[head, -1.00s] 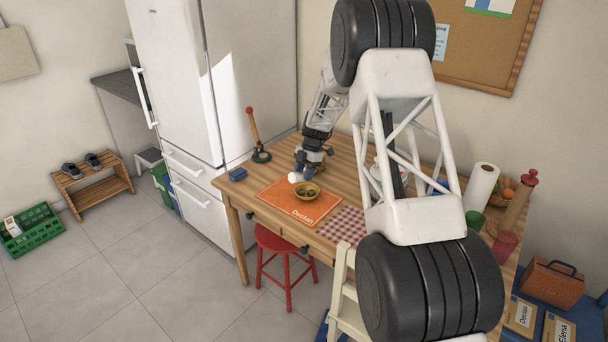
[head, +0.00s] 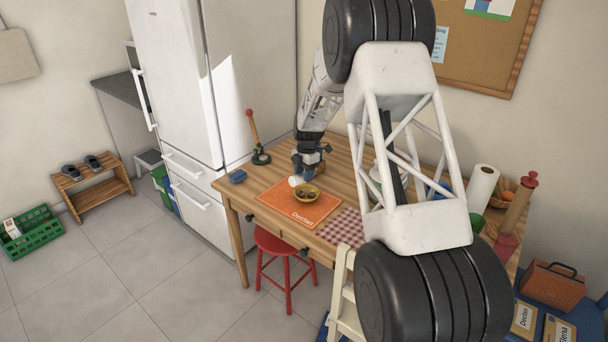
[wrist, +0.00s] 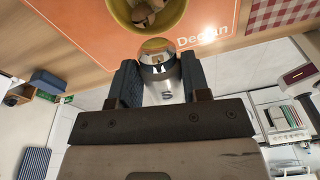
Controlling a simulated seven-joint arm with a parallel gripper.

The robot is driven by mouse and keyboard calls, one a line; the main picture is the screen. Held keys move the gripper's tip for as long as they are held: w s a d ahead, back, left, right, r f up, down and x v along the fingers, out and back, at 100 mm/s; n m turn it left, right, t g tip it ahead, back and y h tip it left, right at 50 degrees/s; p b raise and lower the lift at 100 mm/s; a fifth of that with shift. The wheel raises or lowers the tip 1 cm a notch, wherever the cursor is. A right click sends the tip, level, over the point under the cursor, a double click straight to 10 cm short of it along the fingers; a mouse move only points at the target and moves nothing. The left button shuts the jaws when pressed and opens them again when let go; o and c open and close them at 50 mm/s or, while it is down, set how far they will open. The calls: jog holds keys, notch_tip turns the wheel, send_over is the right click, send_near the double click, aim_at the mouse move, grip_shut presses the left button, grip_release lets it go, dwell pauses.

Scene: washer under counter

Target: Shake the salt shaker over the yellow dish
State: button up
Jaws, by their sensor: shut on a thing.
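The salt shaker (head: 294,181) shows as a small white shape at my gripper (head: 302,174), close beside the yellow dish (head: 308,200). In the wrist view my gripper (wrist: 161,85) is shut on the shaker (wrist: 166,92), with a finger on each side. The shaker has a shiny metal cap and a dark "S" on its body. It is tilted, with its cap toward the yellow dish (wrist: 172,22). The dish holds several brown lumps and sits on an orange mat (head: 275,203) marked "Declan". I cannot tell the exact height of the shaker over the dish.
A red checked cloth (head: 342,227) lies right of the mat. A blue block (head: 237,176) and a stand with a red-tipped stick (head: 258,140) are at the left. A paper roll (head: 482,186) and a pepper-mill shape (head: 518,203) stand at the right. A red stool (head: 280,242) is in front.

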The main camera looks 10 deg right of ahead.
jog(key=shift+a+r+t+h, duration=0.2)
jog(key=shift+r+t+h, duration=0.25)
jog(key=shift+t+h, duration=0.1)
jog(key=shift+a+r+t+h, duration=0.15)
jog(key=shift+r+t+h, duration=0.25)
jog(key=shift+t+h, duration=0.15)
jog(key=shift+r+h, duration=0.15)
jog(key=shift+h, duration=0.15)
jog(key=shift+s+a+r+t+h, duration=0.1)
jog(key=shift+r+t+h, duration=0.4)
jog(key=shift+h, duration=0.2)
jog(key=shift+a+r+t+h, duration=0.1)
jog(key=shift+r+t+h, duration=0.3)
jog(key=shift+t+h, duration=0.25)
jog(key=shift+r+t+h, duration=0.85)
jog(key=shift+t+h, duration=0.1)
jog(key=shift+h, duration=0.4)
jog(key=t+h, duration=0.2)
jog(key=r+h, duration=0.1)
jog(key=shift+d+t+h, duration=0.25)
jog(key=shift+t+h, duration=0.15)
jog(key=shift+w+d+r+t+h, duration=0.15)
jog(key=shift+r+t+h, duration=0.15)
jog(key=shift+t+h, duration=0.5)
jog(key=shift+w+d+r+t+h, duration=0.15)
jog(key=shift+r+t+h, duration=0.25)
jog(key=shift+h, duration=0.6)
jog(key=shift+f, duration=0.1)
